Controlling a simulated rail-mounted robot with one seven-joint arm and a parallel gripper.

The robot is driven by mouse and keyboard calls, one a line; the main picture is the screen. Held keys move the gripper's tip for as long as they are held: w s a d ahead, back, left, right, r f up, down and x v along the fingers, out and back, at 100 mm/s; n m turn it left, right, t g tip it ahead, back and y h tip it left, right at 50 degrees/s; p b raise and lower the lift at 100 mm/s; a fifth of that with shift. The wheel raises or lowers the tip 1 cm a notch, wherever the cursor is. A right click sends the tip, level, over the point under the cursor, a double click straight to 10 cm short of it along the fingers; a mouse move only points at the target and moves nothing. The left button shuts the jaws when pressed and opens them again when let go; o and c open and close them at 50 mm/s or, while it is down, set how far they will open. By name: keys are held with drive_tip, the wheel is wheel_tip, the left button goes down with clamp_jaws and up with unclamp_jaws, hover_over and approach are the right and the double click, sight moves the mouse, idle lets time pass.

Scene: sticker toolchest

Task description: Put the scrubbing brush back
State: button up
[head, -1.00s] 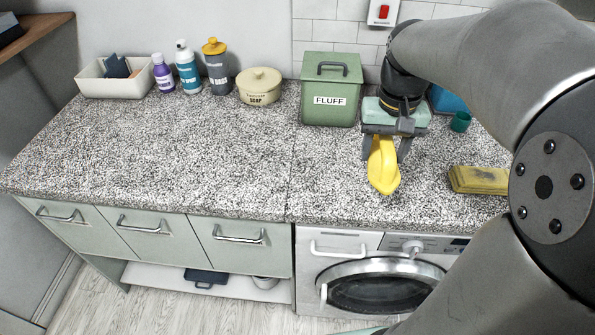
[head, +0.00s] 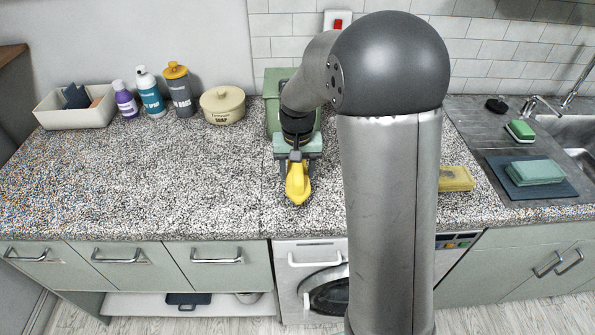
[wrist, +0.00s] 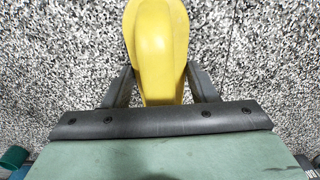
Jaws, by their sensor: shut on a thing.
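The scrubbing brush (head: 297,187) is yellow with a rounded body. My gripper (head: 298,172) is shut on it, in front of the green bin, with the brush hanging toward the front of the counter. In the wrist view the brush (wrist: 160,45) sits between the two dark fingers of my gripper (wrist: 161,86), with speckled counter behind it. The brush's underside is hidden, and I cannot tell the exact gap to the counter.
A pale tray (head: 75,118) with dark and orange items stands at the back left, beside several bottles and a cream soap pot (head: 222,106). A green bin (head: 272,103) is partly hidden by my arm. A yellow sponge (head: 455,178) lies right. The left counter (head: 150,185) is clear.

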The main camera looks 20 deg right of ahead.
drive_tip(key=shift+f, duration=0.85)
drive_tip(key=o, duration=0.9)
drive_tip(key=shift+o, duration=0.2)
wheel_tip(320, 180, up, 12)
drive_tip(key=shift+f+b, duration=0.2)
drive_tip(key=shift+b, duration=0.25)
drive_tip(key=shift+s+r, duration=0.2)
drive_tip(key=shift+r, duration=0.05)
drive_tip(key=s+f+n, duration=0.1)
drive_tip(key=s+f, duration=0.1)
drive_tip(key=s, duration=1)
drive_tip(key=s+f+n, duration=0.1)
drive_tip(key=s+f, duration=0.2)
drive_tip(key=s, duration=0.9)
drive_tip(key=shift+a+f+n+t, duration=0.2)
drive_tip(key=shift+n+t, duration=0.1)
drive_tip(key=shift+n, duration=0.1)
